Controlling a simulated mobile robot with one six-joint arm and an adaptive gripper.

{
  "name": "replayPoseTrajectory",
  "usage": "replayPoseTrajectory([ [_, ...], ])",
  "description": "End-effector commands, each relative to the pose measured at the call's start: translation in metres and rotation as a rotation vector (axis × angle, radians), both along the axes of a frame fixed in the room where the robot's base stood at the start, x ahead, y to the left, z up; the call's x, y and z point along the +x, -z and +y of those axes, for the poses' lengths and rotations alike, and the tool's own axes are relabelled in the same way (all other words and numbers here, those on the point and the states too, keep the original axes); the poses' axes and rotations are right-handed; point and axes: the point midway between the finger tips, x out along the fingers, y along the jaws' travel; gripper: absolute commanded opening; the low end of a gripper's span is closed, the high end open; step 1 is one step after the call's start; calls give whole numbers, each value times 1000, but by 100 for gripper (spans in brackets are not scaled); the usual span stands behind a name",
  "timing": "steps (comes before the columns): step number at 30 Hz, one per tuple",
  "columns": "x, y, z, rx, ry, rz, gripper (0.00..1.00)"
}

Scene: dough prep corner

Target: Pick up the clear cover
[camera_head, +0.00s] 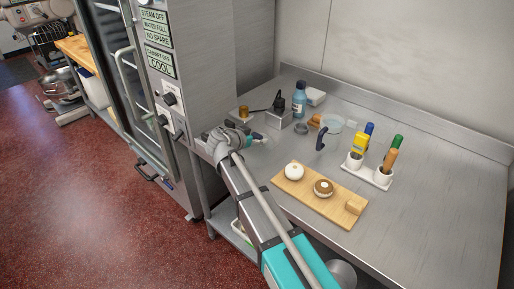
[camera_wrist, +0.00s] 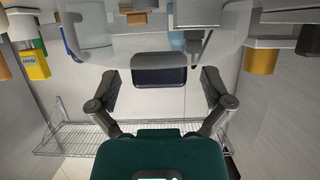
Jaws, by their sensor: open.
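The clear cover (camera_head: 334,124) looks like a pale, see-through round shape on the steel counter, behind a dark blue upright item (camera_head: 320,139). My gripper (camera_head: 258,141) is over the counter's left part, to the left of the cover and apart from it in the head view. In the wrist view my gripper (camera_wrist: 160,90) has its two fingers spread wide. A dark block (camera_wrist: 160,76) shows between them, with nothing clearly gripped. A large pale, translucent shape (camera_wrist: 235,38) spans the top of the wrist view; I cannot tell if it is the cover.
A wooden board (camera_head: 337,211) with two round buns lies in front. A white holder (camera_head: 371,176) with cups and coloured bottles stands to the right. A blue bottle (camera_head: 299,100) and a metal box (camera_head: 278,119) stand behind my gripper. The counter's right side (camera_head: 445,200) is bare.

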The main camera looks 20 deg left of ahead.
Motion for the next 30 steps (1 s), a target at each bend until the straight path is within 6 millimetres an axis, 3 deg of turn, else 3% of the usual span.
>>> replayPoseTrajectory([
  [19,4,1,-2,-1,0,0,100],
  [30,4,1,-2,0,0,0,31],
])
